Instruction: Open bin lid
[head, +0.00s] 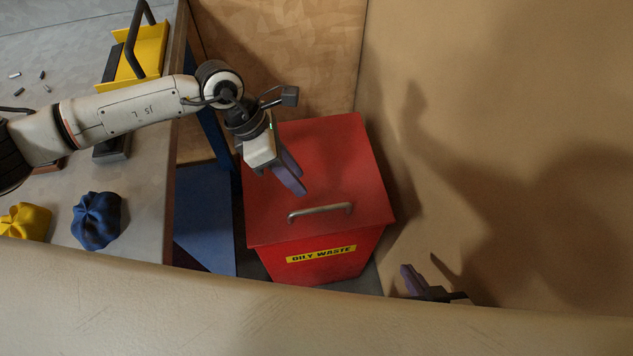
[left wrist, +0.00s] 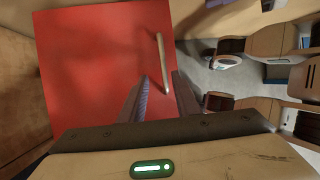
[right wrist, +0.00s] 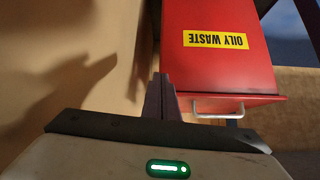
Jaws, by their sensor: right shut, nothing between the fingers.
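A red bin (head: 325,264) with a yellow "OILY WASTE" label stands on the floor; its red lid (head: 345,150) is closed. A metal bar handle (head: 320,212) sits near the lid's front edge, and shows in the left wrist view (left wrist: 161,62) and right wrist view (right wrist: 218,106). My left gripper (head: 292,180) is above the lid, behind and left of the handle, fingers apart and empty. In the left wrist view (left wrist: 163,85) the handle's end lies beyond the finger gap. My right gripper (head: 408,270) is low, right of the bin's front, shut and empty.
A grey workbench (head: 150,180) on the left holds a blue cloth (head: 96,220), a yellow cloth (head: 26,220) and a yellow holder with a dark handle (head: 145,50). A blue panel (head: 205,215) stands between bench and bin. A tan wall (head: 500,100) is close on the right.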

